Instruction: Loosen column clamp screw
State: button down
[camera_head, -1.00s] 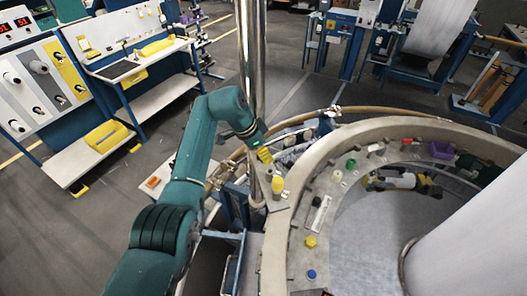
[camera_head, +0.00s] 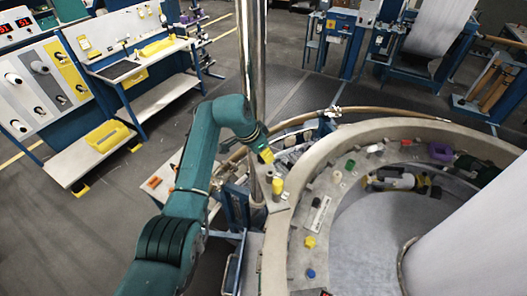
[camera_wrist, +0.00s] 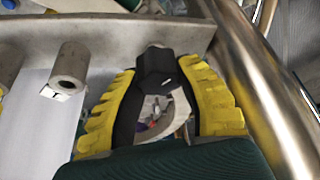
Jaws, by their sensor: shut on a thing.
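The polished steel column (camera_head: 258,70) stands upright beside the loom ring, and it runs down the right side of the wrist view (camera_wrist: 262,75). My gripper (camera_wrist: 157,85) has black fingers with ribbed yellow pads. It is shut on a dark, faceted screw head (camera_wrist: 157,68), which I take for the column clamp screw, just left of the column. In the head view my gripper (camera_head: 267,157) is beside the column, and the screw there is hidden or too small to tell.
The pale loom ring (camera_head: 330,150) curves close on the right, with small coloured parts on it. A grey hollow post (camera_wrist: 70,67) is left of the fingers. A workbench (camera_head: 140,50) stands at the back left.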

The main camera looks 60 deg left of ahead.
jog(key=n+y, duration=0.1)
jog(key=n, duration=0.1)
jog(key=n+g, duration=0.1)
jog(key=n, duration=0.2)
jog(key=shift+f+n+y+p, duration=0.15)
jog(key=shift+n+y+p, duration=0.15)
jog(key=shift+y+p, duration=0.1)
jog(key=c, duration=1.8)
grip_release()
jog(key=n+g, duration=0.1)
jog(key=n, duration=0.2)
jog(key=n+g+y, duration=0.1)
jog(key=n, duration=0.2)
jog(key=shift+a, duration=0.1)
jog(key=n+g, duration=0.1)
jog(key=n, duration=0.1)
jog(key=n+b, duration=0.1)
jog(key=n, duration=0.1)
jog(key=shift+s+f+n+g+y, duration=0.15)
jog(key=shift+n+g+y, duration=0.25)
grip_shut()
jog(key=n+g+b, duration=0.1)
jog(key=n+b, duration=0.1)
jog(key=n, duration=0.1)
jog(key=shift+b, duration=0.3)
jog(key=shift+s+n+g+h+b, duration=0.1)
jog(key=shift+n+g+h+b, duration=0.2)
jog(key=shift+n+b, duration=0.35)
